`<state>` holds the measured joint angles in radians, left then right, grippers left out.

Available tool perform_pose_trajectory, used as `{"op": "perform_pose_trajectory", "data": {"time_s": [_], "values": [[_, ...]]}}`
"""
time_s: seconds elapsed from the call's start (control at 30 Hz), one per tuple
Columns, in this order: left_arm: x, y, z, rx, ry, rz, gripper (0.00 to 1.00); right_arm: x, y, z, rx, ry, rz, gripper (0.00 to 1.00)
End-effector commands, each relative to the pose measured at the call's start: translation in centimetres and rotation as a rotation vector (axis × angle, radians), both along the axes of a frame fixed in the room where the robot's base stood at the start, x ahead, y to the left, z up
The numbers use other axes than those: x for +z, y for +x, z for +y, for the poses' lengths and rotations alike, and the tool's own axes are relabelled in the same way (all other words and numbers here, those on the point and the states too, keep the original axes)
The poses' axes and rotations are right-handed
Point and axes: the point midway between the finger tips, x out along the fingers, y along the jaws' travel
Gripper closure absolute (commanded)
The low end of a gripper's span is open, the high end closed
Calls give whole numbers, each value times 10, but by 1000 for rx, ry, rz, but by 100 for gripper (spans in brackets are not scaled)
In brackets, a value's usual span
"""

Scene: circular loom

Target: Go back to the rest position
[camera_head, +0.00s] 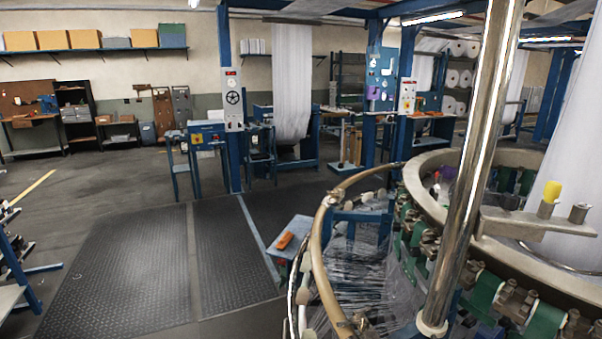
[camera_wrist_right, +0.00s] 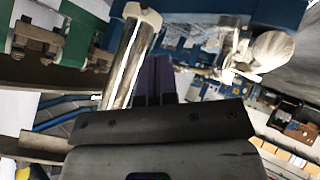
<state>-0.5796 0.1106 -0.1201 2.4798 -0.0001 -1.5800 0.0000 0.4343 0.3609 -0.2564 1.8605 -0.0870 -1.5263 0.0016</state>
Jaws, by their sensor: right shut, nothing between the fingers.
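My right gripper (camera_wrist_right: 153,68) shows in the right wrist view, its dark fingers together and nothing held between them. A shiny metal post (camera_wrist_right: 128,62) stands close to the left of the fingers; I cannot tell the exact gap. Green loom parts (camera_wrist_right: 70,38) show further left, and a pale rounded part (camera_wrist_right: 272,48) shows to the right.
The circular loom, with its pale ring (camera_head: 425,180) and chrome post (camera_head: 470,160), fills the right of the head view. Dark floor mats (camera_head: 120,265) lie clear at left. A blue stool (camera_head: 291,237) holds an orange item.

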Motion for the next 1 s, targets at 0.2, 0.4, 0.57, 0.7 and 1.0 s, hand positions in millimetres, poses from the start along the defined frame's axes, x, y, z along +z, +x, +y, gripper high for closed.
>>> {"op": "perform_pose_trajectory", "data": {"time_s": [0.2,0.4,0.57,0.7,1.0], "values": [[0,0,1,-2,3,0,57,-8,-114,67,130,203,-29,100],[0,0,2,-6,8,1,57,-40,-210,88,133,326,36,100],[0,0,4,-8,13,0,57,-90,-268,91,81,376,190,100],[0,0,4,-9,15,1,57,-122,-311,95,50,401,305,100],[22,0,4,-8,13,4,57,-130,-370,97,17,414,452,100]]}}
